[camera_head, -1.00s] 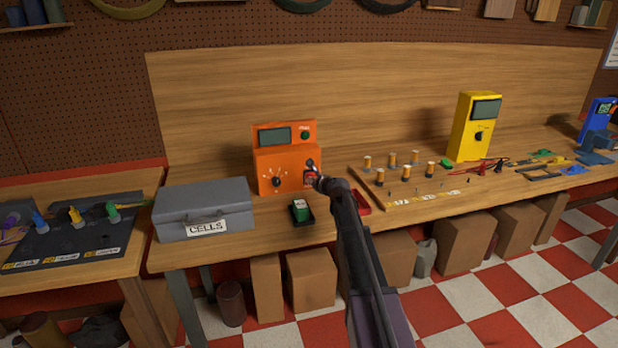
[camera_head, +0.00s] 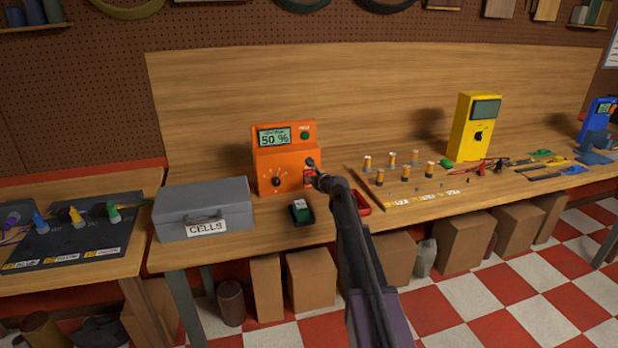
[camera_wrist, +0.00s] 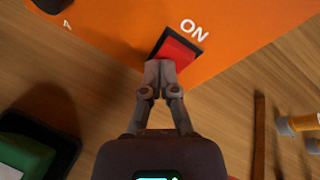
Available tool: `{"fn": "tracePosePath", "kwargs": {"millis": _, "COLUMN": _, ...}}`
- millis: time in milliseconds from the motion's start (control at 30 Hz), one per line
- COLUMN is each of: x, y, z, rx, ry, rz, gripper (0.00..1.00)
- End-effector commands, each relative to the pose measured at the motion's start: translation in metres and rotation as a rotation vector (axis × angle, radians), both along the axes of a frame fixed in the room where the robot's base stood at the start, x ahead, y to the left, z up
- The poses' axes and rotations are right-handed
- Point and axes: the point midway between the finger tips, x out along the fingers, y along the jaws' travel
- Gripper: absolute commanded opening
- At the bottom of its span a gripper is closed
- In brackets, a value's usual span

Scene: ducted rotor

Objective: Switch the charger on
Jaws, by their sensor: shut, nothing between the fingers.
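The orange charger (camera_head: 277,162) stands on the wooden bench. Its display (camera_head: 275,137) is lit and reads 50 % on a lower line; the smaller upper line is hard to read. A red rocker switch (camera_wrist: 180,47) marked ON sits on the charger's front at the right in the wrist view. My gripper (camera_wrist: 160,68) is shut and empty, with its fingertips at the lower edge of the switch. I cannot tell whether they still touch it. In the head view my gripper (camera_head: 314,171) covers part of the switch.
A grey CELLS box (camera_head: 204,208) stands left of the charger. A black tray with a green block (camera_head: 300,211) sits in front of it, and a red tray (camera_head: 361,202) lies to the right. Several cylinders and a yellow meter (camera_head: 474,128) stand further right.

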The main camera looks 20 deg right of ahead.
Motion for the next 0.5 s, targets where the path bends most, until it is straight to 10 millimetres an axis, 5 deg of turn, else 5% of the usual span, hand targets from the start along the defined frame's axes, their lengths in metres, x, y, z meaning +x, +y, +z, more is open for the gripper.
{"fn": "tracePosePath", "kwargs": {"millis": 500, "x": -0.011, "y": 0.0, "z": -0.006, "rx": 0.0, "ry": 0.0, "rz": 0.0, "gripper": 0.0}}
